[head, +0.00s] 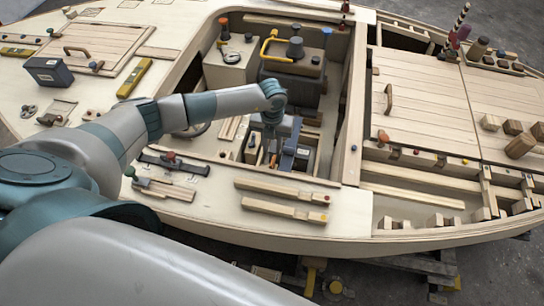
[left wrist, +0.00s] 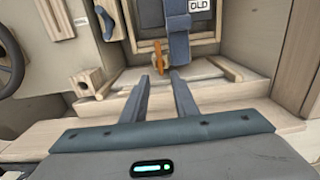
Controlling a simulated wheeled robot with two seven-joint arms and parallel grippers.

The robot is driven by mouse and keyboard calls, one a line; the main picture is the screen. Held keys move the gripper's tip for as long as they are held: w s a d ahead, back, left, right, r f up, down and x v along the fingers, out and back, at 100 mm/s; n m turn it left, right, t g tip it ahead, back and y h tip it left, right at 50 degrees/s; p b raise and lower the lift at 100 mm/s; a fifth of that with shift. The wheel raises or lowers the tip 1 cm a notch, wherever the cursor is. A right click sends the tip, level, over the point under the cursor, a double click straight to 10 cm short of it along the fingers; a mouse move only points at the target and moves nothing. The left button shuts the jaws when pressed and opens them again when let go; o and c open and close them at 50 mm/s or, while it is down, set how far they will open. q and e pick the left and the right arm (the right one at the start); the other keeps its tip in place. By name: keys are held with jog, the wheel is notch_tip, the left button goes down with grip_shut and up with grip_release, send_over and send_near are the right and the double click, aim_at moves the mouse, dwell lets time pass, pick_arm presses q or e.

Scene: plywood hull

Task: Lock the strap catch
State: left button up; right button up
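The strap catch shows in the left wrist view as a small orange lever (left wrist: 161,56) beside the lower end of a blue strap (left wrist: 179,25). The strap runs down over a box (left wrist: 207,22) with a label reading "OLD". In the head view the strap (head: 290,145) lies in the hull's open well. My left gripper (left wrist: 160,76) is open and empty, its two fingers pointing toward the lever with a gap left to it. In the head view my left gripper (head: 270,138) reaches down into the well and partly hides the catch. My right gripper is in neither view.
A wooden ledge (left wrist: 230,68) and frame surround the box. A wooden block (left wrist: 86,84) and a dark wheel (left wrist: 14,45) are at left in the wrist view. The well's near deck carries wooden strips (head: 283,208). A yellow-handled unit (head: 293,75) stands farther back.

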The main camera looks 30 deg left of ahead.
aim_at(272, 161)
pick_arm(q)
notch_tip(272, 161, down, 8)
jog(key=shift+r+p, duration=0.1)
jog(key=shift+p, duration=0.55)
grip_shut()
